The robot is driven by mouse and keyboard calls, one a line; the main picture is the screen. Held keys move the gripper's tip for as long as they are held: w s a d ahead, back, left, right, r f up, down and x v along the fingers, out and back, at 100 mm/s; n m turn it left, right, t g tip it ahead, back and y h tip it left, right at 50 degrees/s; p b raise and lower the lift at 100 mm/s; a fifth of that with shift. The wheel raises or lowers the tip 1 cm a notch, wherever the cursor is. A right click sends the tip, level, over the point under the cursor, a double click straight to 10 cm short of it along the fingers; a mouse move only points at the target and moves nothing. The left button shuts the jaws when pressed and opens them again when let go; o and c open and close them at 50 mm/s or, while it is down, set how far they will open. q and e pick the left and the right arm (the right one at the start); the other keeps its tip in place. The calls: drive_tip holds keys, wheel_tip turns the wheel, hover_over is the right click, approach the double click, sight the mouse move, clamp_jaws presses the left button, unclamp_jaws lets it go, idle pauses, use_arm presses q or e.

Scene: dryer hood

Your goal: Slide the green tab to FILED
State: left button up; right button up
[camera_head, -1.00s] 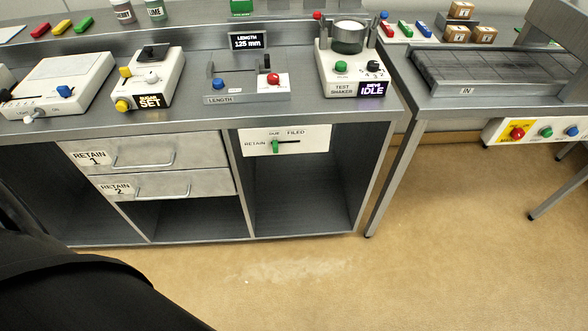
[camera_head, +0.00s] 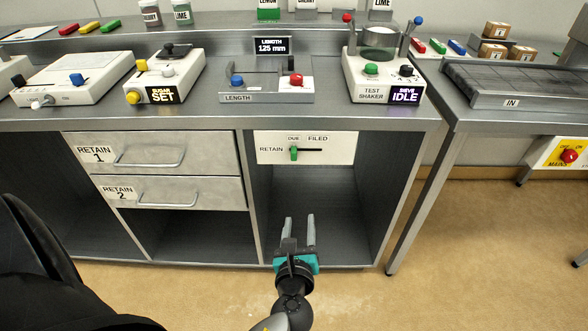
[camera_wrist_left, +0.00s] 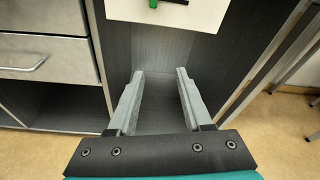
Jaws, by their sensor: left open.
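The green tab (camera_head: 294,154) sits at the left end of a dark horizontal slot on a white panel (camera_head: 340,156). The panel reads RETAIN at left, DUE above the tab and FILED to the right. The tab is at the DUE end. My left gripper (camera_head: 299,218) is open and empty, below the panel in front of the open compartment. My right gripper is not in view.
Two drawers (camera_head: 150,172) with bar handles, RETAIN 1 and RETAIN 2, lie left of the panel. The counter's front edge (camera_head: 230,122) overhangs above it. A table leg (camera_head: 415,205) stands at the right. The floor in front is clear.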

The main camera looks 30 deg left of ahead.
use_arm(q)
wheel_tip(320, 180, up, 6)
drive_tip(key=a+m+t+y, duration=0.2)
drive_tip(key=b, duration=0.3)
approach(295, 155)
drive_tip(key=x, duration=0.8)
drive_tip(key=shift+a, duration=0.2)
drive_tip(key=shift+w+a, duration=0.3)
drive_tip(key=shift+w, duration=0.15)
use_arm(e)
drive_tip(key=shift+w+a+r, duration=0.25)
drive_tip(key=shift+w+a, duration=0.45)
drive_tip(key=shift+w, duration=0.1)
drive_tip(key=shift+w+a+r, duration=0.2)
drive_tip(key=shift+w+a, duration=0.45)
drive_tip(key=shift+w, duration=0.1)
use_arm(q)
clamp_jaws()
drive_tip(key=shift+d, duration=0.15)
